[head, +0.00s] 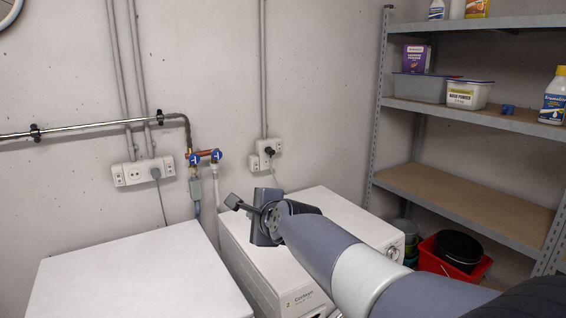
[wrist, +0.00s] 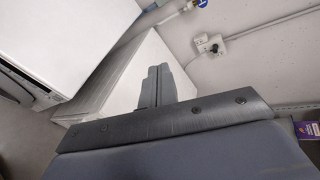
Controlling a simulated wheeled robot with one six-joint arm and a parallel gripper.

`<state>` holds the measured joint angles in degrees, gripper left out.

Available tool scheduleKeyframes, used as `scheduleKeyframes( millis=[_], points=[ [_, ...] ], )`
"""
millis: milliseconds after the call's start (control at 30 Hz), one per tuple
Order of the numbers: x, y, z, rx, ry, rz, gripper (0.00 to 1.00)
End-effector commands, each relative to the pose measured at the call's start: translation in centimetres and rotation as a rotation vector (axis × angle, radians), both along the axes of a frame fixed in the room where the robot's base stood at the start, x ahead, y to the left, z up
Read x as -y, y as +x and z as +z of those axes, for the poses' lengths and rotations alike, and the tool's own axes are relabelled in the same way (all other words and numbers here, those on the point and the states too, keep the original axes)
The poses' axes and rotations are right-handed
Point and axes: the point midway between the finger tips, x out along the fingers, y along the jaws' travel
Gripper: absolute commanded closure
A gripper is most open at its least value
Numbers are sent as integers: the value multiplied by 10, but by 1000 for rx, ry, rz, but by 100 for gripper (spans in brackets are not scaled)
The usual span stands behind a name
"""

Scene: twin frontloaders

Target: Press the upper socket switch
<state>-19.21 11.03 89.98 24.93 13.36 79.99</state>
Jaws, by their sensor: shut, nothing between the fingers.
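A white wall socket (head: 264,149) with a black plug sits on the back wall, right of the blue-handled taps, with a small plate at its lower left. It also shows in the wrist view (wrist: 210,44). A wider white socket strip (head: 143,171) with small end plates and a grey plug is further left. Which small part is the upper switch is too small to tell. My gripper (head: 232,201) is shut and empty, below and left of the right socket in the head view, apart from both sockets. Its closed fingers show in the wrist view (wrist: 152,86).
Two white frontloaders stand below the sockets, one left (head: 140,275) and one right (head: 335,215) beneath my arm. A metal shelf (head: 465,197) and a red bucket (head: 433,262) are at the right.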

Motion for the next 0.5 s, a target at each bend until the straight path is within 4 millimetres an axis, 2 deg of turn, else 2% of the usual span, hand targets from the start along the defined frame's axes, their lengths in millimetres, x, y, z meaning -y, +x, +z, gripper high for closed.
scheduleKeyframes(
  millis=[33,200,333,500],
  points=[
    [-19,19,-17,-28,130,-39,100],
    [-74,72,-37,-132,596,-176,100],
    [-108,99,-54,-214,894,-250,100],
    [-133,119,-68,-289,1139,-306,100]
  ],
)
